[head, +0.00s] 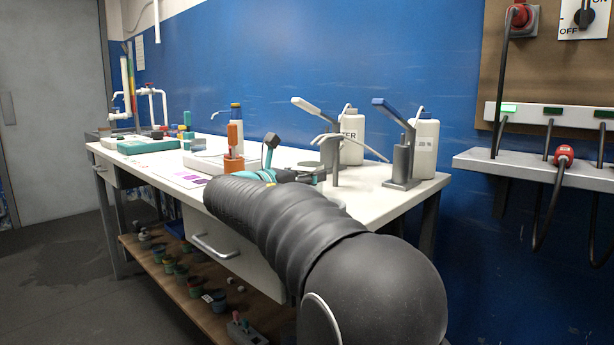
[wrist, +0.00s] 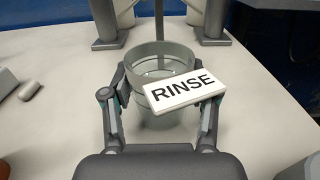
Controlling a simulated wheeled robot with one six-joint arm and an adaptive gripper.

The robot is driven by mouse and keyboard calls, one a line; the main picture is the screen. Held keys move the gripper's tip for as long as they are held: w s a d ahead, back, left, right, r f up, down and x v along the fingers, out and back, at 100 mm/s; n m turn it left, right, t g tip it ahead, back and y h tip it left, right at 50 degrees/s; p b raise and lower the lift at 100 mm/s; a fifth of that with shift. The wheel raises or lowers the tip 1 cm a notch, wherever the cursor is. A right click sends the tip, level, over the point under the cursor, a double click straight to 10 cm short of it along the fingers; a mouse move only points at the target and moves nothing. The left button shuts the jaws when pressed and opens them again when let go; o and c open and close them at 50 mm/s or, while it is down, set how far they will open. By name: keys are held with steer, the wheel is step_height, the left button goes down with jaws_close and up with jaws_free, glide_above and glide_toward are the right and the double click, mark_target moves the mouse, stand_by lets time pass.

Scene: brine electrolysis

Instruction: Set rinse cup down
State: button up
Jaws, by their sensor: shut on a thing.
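The rinse cup (wrist: 160,62) is a clear, round, greyish vessel with a white tag (wrist: 184,91) reading RINSE on its near right side. My gripper (wrist: 166,88) is shut on the cup, with one finger on each side of it. The cup looks upright over the pale bench top (wrist: 55,105). I cannot tell whether its base touches the bench.
Two lever stands (head: 402,165) and white bottles (head: 352,140) stand at the bench's back right. In the wrist view, stand bases (wrist: 108,40) are just beyond the cup. An orange-and-blue-topped bottle (head: 235,135) stands further left. The bench around the cup's left and right is mostly clear.

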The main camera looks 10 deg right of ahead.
steer(key=o, duration=1.3)
steer(key=shift+f, duration=0.15)
steer(key=shift+r, duration=0.2)
steer(key=v, duration=1.2)
